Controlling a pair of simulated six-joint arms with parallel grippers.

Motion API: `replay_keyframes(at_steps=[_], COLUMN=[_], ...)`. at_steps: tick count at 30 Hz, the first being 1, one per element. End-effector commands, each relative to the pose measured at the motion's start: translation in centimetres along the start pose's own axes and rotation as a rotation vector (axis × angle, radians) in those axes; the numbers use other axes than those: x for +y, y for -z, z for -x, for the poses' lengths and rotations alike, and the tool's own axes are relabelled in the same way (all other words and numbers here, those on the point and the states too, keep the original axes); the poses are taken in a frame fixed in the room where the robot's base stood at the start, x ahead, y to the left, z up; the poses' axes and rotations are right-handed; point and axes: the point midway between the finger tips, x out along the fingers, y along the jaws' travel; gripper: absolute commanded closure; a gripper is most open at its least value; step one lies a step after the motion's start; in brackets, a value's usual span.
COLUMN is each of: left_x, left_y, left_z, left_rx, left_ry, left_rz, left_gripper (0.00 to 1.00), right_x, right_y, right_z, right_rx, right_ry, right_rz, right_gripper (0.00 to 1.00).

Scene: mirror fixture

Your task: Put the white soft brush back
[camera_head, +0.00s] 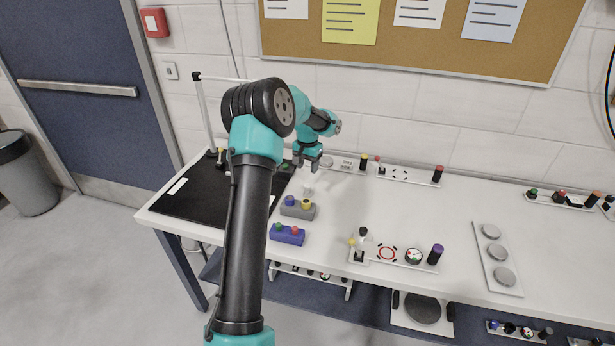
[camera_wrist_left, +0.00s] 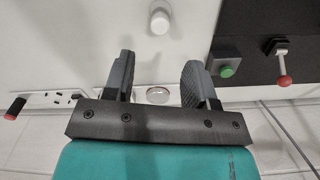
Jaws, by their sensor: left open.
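A small white rounded object (camera_head: 307,190), which may be the white soft brush, stands on the white table just in front of my left gripper (camera_head: 306,166). In the left wrist view the white object (camera_wrist_left: 160,20) shows as a short upright cylinder beyond the fingertips, apart from them. My left gripper (camera_wrist_left: 157,70) is open there, with nothing between its two dark fingers but table and a round metal disc (camera_wrist_left: 158,96) behind. I cannot make out bristles on the white object. My right gripper is in no view.
A black mat (camera_head: 185,200) with a green button (camera_wrist_left: 227,71) and a red-tipped lever (camera_wrist_left: 284,80) lies to the left. A grey block (camera_head: 298,208) and a blue block (camera_head: 287,236) with coloured knobs stand nearer. A panel with discs (camera_head: 497,258) lies right. The table's middle is clear.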

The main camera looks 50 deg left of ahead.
Motion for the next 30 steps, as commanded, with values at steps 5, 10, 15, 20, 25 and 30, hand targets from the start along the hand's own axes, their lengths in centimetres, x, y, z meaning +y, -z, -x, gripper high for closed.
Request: replay_keyframes(at_steps=[5, 10, 15, 20, 25, 30], left_x=[0.0, 0.0, 0.0, 0.0, 0.0, 0.8], left_y=[0.0, 0.0, 0.0, 0.0, 0.0, 0.1], left_z=[1.9, 2.2, 2.1, 2.1, 2.1, 1.9], left_rx=[0.002, 0.0, 0.0, 0.0, 0.0, 0.005], left_ry=[0.0, -0.001, -0.001, 0.0, 0.0, -0.009], left_rz=[0.001, 0.001, 0.001, 0.001, 0.001, -0.015], left_gripper=[0.48, 0.48, 0.48, 0.48, 0.48, 0.48], right_x=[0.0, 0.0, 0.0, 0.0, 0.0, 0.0], right_y=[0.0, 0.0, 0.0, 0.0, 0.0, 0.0], right_z=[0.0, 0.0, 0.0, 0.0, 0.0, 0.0], right_rx=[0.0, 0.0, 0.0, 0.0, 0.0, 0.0], right_ry=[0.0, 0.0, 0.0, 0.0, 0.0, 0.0], right_rz=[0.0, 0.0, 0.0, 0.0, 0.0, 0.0], right_gripper=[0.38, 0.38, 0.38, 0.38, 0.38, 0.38])
